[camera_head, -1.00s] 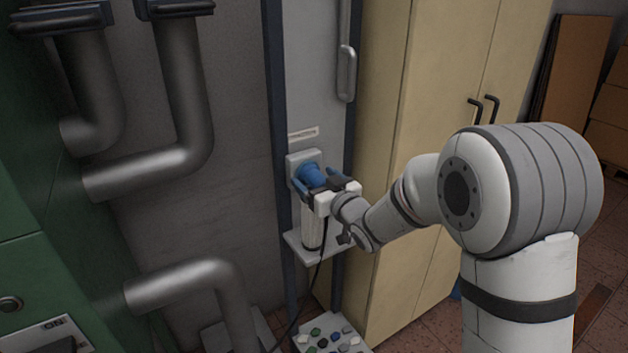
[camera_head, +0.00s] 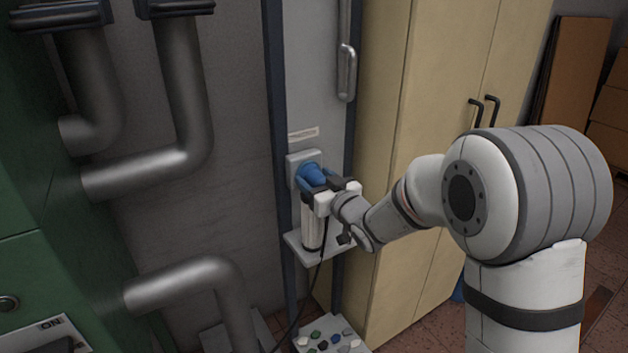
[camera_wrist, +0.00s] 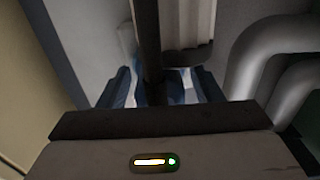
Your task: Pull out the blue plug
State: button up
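The blue plug (camera_head: 311,174) sits in a pale wall socket (camera_head: 294,160) on the grey panel. My gripper (camera_head: 318,182) is at the plug, with its blue fingers drawn in against the plug's sides. In the wrist view, the gripper's fingers (camera_wrist: 163,88) stand left and right of the plug, which is partly hidden by a dark cable running down the middle. The gripper looks shut on the plug. The plug still appears seated at the socket.
A small white shelf (camera_head: 297,243) with a pale cylinder (camera_head: 312,232) is just below my gripper. Thick grey pipes (camera_head: 180,90) stand to the left, a cream cabinet (camera_head: 425,130) to the right. A tray of coloured pieces (camera_head: 348,338) lies below.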

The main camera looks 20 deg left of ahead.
jog(key=shift+a+r, duration=0.1)
jog(key=c, duration=1)
jog(key=shift+s, duration=0.1)
jog(key=shift+s+d+f+b, duration=0.15)
jog(key=shift+d+f+b, duration=0.05)
jog(key=shift+d+b, duration=0.1)
jog(key=shift+b+v, duration=0.95)
jog(key=shift+v, duration=1.65)
